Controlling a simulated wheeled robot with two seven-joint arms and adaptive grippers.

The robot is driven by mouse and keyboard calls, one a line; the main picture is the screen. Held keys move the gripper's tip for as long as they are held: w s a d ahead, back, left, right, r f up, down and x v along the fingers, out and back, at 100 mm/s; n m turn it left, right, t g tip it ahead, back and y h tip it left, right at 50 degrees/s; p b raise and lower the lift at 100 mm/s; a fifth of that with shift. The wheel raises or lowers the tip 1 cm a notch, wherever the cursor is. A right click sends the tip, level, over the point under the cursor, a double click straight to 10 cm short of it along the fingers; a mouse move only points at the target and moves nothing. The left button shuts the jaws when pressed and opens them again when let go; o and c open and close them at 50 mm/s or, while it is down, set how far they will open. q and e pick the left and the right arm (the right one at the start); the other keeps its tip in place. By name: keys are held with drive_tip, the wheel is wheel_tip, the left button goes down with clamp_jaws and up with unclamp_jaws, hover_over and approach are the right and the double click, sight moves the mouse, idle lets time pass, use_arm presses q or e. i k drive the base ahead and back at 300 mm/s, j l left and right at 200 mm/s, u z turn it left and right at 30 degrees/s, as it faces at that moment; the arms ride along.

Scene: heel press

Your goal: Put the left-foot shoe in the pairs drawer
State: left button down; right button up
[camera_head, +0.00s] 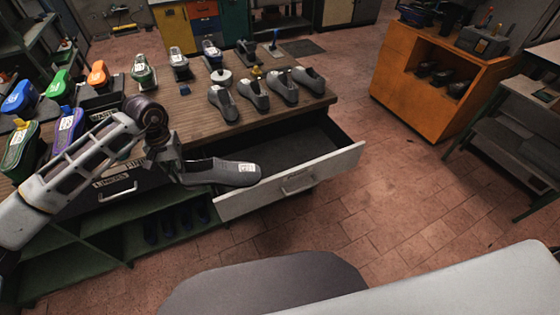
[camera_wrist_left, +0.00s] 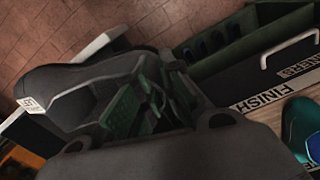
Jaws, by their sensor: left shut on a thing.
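A grey shoe (camera_head: 222,173) is held by my left gripper (camera_head: 180,168) at its heel end, with the toe pointing right. It hangs in front of the bench, near the left end of the open drawer's front. In the left wrist view the shoe (camera_wrist_left: 80,88) carries a white label reading "LEFT" (camera_wrist_left: 36,105), and the gripper fingers (camera_wrist_left: 145,100) are closed on its opening. The pairs drawer (camera_head: 292,182) is pulled out at the right of the bench, and its visible inside looks empty. My right gripper is not in view.
Several grey shoes (camera_head: 253,92) stand on the wooden bench top (camera_head: 185,115), with coloured shoes (camera_head: 97,75) to the left. A closed drawer (camera_head: 118,190) is left of the open one. An orange cabinet (camera_head: 405,92) stands at the right. The floor before the drawer is clear.

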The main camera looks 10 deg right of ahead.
sight(278, 162)
drive_tip(key=i+l+u, duration=0.25)
drive_tip(key=l, duration=0.5)
drive_tip(key=l+u, duration=0.2)
drive_tip(key=l, duration=0.55)
drive_tip(key=l+u, duration=0.25)
drive_tip(key=l, duration=0.5)
drive_tip(key=k+l+u, duration=0.2)
drive_tip(key=l, duration=0.55)
drive_tip(key=l+u, duration=0.25)
drive_tip(key=l, duration=0.55)
